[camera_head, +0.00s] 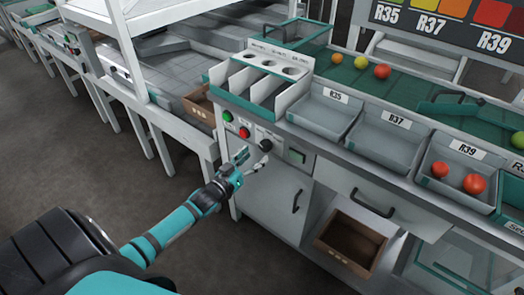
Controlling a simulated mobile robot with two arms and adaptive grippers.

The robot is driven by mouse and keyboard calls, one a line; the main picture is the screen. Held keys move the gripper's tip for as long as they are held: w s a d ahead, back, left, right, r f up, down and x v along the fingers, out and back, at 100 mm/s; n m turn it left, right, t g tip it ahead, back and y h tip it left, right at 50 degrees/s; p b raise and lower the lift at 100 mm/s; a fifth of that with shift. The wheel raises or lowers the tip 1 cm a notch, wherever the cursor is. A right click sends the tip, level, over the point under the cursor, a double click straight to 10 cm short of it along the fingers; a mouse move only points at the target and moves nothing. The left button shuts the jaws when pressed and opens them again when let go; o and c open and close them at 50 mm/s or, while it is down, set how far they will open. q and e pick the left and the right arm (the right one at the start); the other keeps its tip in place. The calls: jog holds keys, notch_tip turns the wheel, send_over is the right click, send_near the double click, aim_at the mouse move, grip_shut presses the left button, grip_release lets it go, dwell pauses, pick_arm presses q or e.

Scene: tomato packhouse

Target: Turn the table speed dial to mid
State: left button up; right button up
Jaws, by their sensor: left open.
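The speed dial (266,145) is a dark round knob on the light front panel of the sorting table, right of a red button. Its pointer setting is too small to read. My left gripper (251,159) is just in front of the panel, slightly below and left of the dial in the picture. Its fingers are spread, with nothing between them. I cannot tell whether a fingertip touches the dial. My right gripper is not in view.
A green button (227,116) and a red button (244,132) sit left of the dial, and a green switch (296,156) sits right. Below are a cabinet door (272,196) and an open brown crate (350,243). Grey bins line the table; floor at left is clear.

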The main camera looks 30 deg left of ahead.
aim_at(263, 149)
pick_arm(q)
jog(key=shift+w+d, duration=0.15)
jog(key=shift+w, duration=1.05)
jog(key=shift+w+d, duration=0.1)
jog(key=shift+w, duration=1.05)
jog(key=c, duration=1.2)
